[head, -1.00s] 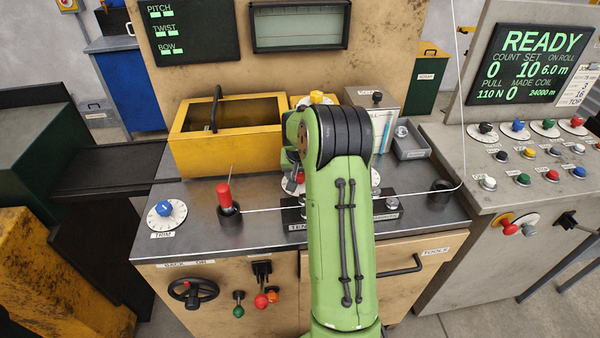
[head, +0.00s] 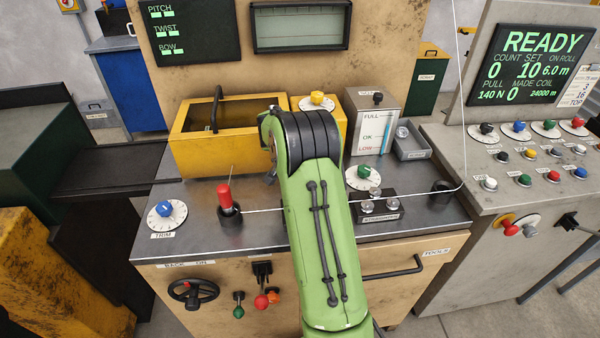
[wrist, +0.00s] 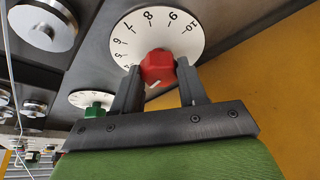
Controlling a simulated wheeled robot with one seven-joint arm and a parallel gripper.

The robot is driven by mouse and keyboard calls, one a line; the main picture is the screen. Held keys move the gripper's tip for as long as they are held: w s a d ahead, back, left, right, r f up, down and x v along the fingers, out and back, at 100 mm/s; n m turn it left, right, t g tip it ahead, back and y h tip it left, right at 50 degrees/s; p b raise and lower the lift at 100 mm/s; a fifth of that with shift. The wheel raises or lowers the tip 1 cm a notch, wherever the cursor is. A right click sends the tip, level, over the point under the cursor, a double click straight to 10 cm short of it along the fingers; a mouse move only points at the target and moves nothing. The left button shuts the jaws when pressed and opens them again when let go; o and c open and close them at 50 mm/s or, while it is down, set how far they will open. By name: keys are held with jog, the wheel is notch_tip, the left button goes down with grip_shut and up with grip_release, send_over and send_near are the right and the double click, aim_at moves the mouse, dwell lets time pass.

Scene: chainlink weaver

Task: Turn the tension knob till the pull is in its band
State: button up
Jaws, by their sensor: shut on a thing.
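A red knob (wrist: 158,67) sits on a white numbered dial (wrist: 125,35) in the wrist view. My gripper (wrist: 159,72) is shut on the knob, one finger on each side of it. In the head view my arm hides both the gripper and this knob. The knob's own label does not show, and its pointer is hard to read. The dark screen (head: 530,62) at the right reads READY and PULL 140 N. No band for the pull can be read there.
A green knob (head: 362,172) on its own dial is right of my arm. A wire runs across the bench past a red-handled tool (head: 224,194) and several metal rollers (head: 367,206). A yellow box (head: 190,150) stands behind. The blue trim knob (head: 164,208) is at left.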

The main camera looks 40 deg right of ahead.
jog(key=o, duration=1)
jog(key=p+v, duration=0.2)
jog(key=v, duration=1.3)
jog(key=shift+s+r, duration=0.15)
jog(key=shift+r, duration=0.25)
jog(key=shift+a, duration=0.1)
